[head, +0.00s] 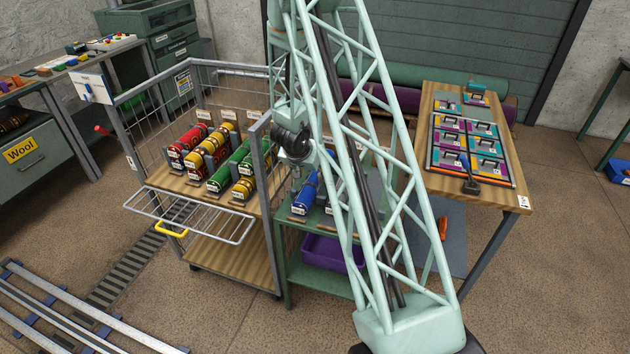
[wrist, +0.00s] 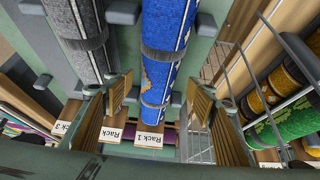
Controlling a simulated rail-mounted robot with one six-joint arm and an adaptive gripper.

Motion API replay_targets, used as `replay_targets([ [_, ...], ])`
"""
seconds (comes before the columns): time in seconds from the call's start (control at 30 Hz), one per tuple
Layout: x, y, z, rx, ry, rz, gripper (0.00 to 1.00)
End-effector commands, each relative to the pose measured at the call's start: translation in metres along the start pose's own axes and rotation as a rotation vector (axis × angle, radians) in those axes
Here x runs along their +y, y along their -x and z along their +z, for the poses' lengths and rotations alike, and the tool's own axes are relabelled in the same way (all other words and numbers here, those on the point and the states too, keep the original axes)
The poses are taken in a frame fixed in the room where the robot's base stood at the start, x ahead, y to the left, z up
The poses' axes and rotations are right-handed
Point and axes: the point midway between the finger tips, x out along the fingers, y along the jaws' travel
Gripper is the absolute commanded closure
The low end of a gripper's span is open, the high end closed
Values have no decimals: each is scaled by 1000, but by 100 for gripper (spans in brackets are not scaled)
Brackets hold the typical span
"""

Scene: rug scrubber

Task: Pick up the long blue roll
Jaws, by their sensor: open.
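The long blue roll (wrist: 160,60) lies lengthwise up the middle of the wrist view, with grey bands around it and a pale patterned patch. Its near end is by the "Rack 1" label (wrist: 149,139). In the head view the blue roll (head: 306,196) lies on the green rack table, partly hidden by my arm's lattice. My gripper (wrist: 160,88) is open and empty, with one tan-padded finger on each side of the blue roll. Whether the pads touch it cannot be told, but gaps show on both sides. The fingers are mostly hidden in the head view.
A grey roll (wrist: 80,28) lies left of the blue one, close to my left finger. A wire-sided cart (head: 205,262) with red, yellow and green rolls stands left of the rack. A wooden table (head: 505,195) with small cases stands right. A purple bin (head: 325,252) sits below.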

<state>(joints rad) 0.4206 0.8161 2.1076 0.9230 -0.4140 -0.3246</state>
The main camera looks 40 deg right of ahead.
Motion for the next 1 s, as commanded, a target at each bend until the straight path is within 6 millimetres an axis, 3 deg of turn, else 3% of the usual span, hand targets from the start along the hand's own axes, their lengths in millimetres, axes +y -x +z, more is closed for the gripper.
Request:
replay_targets([
  [0.5, 3, -46, 4, 0, -1, 0, 49],
  [1.0, 3, -47, 4, 0, 0, 0, 49],
])
